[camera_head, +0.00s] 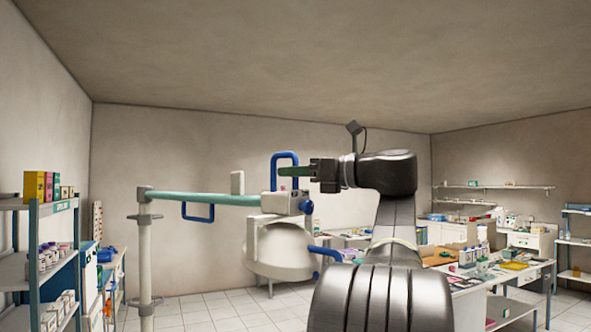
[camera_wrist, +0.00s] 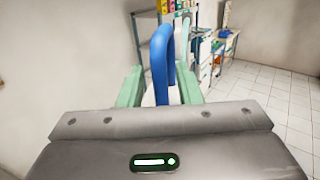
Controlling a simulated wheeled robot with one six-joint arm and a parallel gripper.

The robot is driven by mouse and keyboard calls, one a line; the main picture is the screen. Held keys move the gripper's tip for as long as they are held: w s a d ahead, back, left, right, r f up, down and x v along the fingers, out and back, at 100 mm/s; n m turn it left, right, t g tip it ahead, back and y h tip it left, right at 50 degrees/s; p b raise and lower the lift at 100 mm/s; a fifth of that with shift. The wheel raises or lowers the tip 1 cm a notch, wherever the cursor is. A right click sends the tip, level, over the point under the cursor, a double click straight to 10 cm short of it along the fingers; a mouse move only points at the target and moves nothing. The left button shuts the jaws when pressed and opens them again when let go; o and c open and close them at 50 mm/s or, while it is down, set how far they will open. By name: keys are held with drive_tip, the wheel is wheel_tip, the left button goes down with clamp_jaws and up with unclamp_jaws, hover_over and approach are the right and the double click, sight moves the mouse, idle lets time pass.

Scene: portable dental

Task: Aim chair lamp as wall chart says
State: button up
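The chair lamp has a white domed head (camera_head: 282,250) under a white housing (camera_head: 284,202), carried by a green horizontal arm (camera_head: 215,200) on a white post (camera_head: 146,260). A blue loop handle (camera_head: 285,156) rises from the housing and also shows in the wrist view (camera_wrist: 162,60). Other blue handles hang below the arm and stick out by the head. My gripper (camera_head: 293,171) is at the upper loop. In the wrist view its green fingers (camera_wrist: 160,90) stand on either side of the loop, with gaps visible. No readable wall chart shows.
A shelf rack (camera_head: 62,215) with boxes and bottles stands at the left. A cluttered table (camera_head: 490,278) and wall shelf (camera_head: 490,187) are at the right. A small white panel (camera_head: 237,182) shows above the lamp arm. Tiled floor (camera_head: 215,308) is open below the lamp.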

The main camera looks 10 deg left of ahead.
drive_tip(key=shift+c, duration=0.2)
clamp_jaws()
